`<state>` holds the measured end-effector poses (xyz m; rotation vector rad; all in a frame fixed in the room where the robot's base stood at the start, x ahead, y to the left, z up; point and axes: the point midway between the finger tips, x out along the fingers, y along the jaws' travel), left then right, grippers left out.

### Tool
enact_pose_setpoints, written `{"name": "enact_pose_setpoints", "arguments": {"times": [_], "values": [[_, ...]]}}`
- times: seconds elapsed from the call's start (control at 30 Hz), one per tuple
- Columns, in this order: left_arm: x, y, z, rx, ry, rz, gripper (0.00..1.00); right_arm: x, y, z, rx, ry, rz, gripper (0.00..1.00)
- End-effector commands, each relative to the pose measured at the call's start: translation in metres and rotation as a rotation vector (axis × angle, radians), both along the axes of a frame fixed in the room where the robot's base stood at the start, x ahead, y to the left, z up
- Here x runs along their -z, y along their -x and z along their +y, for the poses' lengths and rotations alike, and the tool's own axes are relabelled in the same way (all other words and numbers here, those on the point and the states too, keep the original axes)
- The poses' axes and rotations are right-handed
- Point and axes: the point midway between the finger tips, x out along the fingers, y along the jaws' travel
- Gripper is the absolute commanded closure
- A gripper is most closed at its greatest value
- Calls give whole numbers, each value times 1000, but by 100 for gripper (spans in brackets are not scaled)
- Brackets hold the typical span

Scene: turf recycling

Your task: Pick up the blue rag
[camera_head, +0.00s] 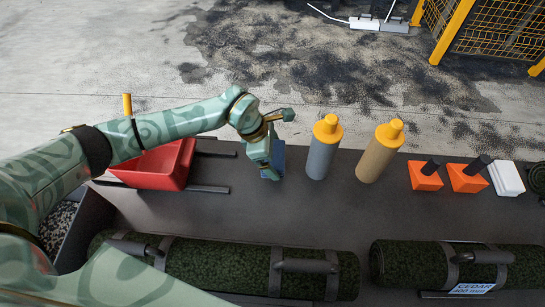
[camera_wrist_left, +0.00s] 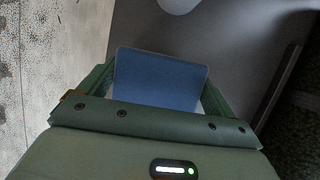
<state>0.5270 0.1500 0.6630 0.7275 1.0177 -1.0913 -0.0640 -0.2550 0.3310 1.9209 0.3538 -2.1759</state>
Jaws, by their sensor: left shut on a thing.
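The blue rag (camera_head: 279,155) is at the far edge of the dark table, mostly hidden behind my left gripper (camera_head: 271,170). In the left wrist view the rag (camera_wrist_left: 160,78) looks like a flat blue panel between the two green fingers. My left gripper is shut on the rag and points down at the table. I cannot tell whether the rag still touches the table top. My right gripper is not in view.
A red tray (camera_head: 165,165) stands left of the rag. A grey bottle (camera_head: 320,155) and a tan bottle (camera_head: 376,160), both yellow-capped, stand to the right. Orange blocks (camera_head: 425,178) are farther right. Dark green turf rolls (camera_head: 215,262) lie along the near side.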

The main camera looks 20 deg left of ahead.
Motion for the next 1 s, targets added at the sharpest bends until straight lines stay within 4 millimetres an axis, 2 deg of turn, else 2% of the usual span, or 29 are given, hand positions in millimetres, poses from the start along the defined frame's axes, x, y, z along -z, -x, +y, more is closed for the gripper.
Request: {"name": "enact_pose_setpoints", "arguments": {"times": [0.03, 0.27, 0.3, 0.4, 0.6, 0.77, 1.0], "values": [[-20, 1, 2, 0, -1, -10, 32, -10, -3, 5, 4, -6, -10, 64], [-78, 44, 26, 1, -2, -10, 32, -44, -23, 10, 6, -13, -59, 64], [-82, 55, 32, 0, -3, -6, 32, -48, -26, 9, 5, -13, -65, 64], [-91, 79, 45, 0, -4, -4, 32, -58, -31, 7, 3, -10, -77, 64], [-103, 111, 62, 0, -1, -3, 32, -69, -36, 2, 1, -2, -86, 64], [-106, 121, 67, -1, 0, -2, 32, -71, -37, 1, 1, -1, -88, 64], [-106, 122, 68, 1, 1, -2, 32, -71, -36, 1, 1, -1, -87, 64]]}}
